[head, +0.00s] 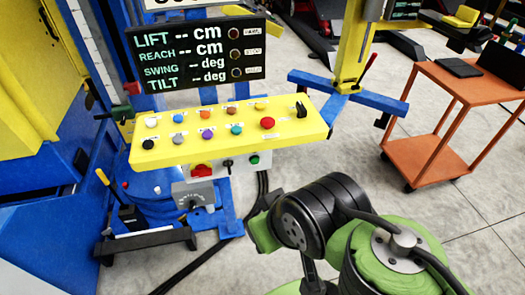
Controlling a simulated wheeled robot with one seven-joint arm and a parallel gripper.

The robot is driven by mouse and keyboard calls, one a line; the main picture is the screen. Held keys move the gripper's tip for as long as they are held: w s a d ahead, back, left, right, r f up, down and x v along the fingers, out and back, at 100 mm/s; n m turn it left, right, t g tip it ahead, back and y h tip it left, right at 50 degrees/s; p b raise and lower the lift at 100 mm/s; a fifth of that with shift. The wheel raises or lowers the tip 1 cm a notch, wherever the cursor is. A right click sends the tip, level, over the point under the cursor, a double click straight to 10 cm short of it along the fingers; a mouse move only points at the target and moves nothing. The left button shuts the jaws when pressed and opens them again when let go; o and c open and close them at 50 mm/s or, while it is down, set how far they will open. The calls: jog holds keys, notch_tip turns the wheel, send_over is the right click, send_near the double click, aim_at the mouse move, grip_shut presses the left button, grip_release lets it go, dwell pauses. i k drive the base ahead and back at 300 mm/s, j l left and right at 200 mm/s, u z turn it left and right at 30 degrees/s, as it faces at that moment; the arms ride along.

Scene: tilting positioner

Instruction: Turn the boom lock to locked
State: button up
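No part in view carries a readable "boom lock" label, so I cannot tell which control it is. A yellow control panel (215,150) stands in the middle, with several coloured push buttons on top. A black selector knob (301,109) sits at its right end. A red-handled lever (368,68) rises by the blue crossbar on the yellow post. My green and black arm fills the lower right. My gripper cannot be made out.
A display (198,55) above the panel shows dashes for lift, reach, swing and tilt. A grey dial box (192,194) and a yellow-handled lever (104,179) are below left. An orange cart (440,150) stands right. Black cables cross the floor; floor before the cart is clear.

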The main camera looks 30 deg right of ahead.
aim_at(228, 164)
jog(key=z, duration=0.3)
jog(key=i+l+u, duration=0.15)
jog(key=l+u, duration=0.1)
jog(key=l, duration=0.2)
jog(key=k, duration=0.55)
jog(key=i+u, duration=0.1)
jog(key=u, duration=0.75)
jog(key=i+l+u, duration=0.1)
jog(key=u, duration=0.35)
jog(key=i+l+u, duration=0.1)
jog(key=u, duration=0.3)
